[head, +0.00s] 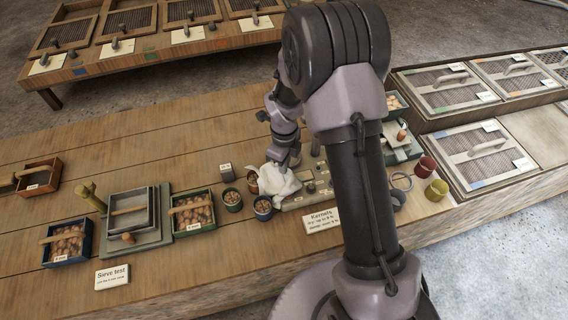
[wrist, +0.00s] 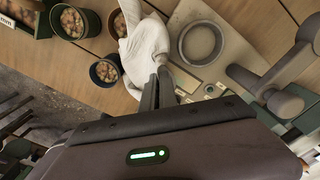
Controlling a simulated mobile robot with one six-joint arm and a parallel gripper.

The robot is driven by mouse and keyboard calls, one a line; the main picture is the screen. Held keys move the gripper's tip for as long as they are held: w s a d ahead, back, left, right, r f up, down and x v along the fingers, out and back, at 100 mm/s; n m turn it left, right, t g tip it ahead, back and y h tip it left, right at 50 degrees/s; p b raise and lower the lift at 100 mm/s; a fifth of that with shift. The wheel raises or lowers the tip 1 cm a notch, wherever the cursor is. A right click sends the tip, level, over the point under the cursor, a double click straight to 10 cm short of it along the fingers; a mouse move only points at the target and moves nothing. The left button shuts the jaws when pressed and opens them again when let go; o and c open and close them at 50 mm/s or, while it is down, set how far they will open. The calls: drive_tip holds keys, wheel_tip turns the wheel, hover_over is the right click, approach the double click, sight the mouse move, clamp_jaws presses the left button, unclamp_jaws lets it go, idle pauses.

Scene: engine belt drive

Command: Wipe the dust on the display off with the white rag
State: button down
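The white rag (head: 275,182) is a crumpled cloth at the left end of a pale flat panel (head: 322,190) on the bench. My gripper (head: 293,160) is low over the rag's right part. In the wrist view, the rag (wrist: 146,44) bunches up at the tips of my gripper (wrist: 160,72). The two dark fingers are close together and appear shut on it. The panel also shows in the wrist view (wrist: 240,62), with a round grey dish (wrist: 200,43) and small knobs. I cannot clearly make out the display or any dust; the rag and my arm hide part of the panel.
Small pots of kernels (head: 232,199) stand close to the rag's left. A green-rimmed tray (head: 192,213) and a sieve stack (head: 132,215) are farther left. A "Kernels" sign (head: 321,220) stands in front. Red (head: 426,166) and yellow (head: 437,190) cups stand right of my arm.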

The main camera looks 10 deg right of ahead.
sight(299, 177)
wheel_tip(299, 177, down, 4)
drive_tip(key=b, duration=0.3)
drive_tip(key=shift+r, duration=0.15)
drive_tip(key=c, duration=0.6)
unclamp_jaws()
drive_tip(key=shift+f, duration=0.35)
drive_tip(key=shift+c, duration=0.3)
drive_tip(key=shift+r, duration=0.1)
clamp_jaws()
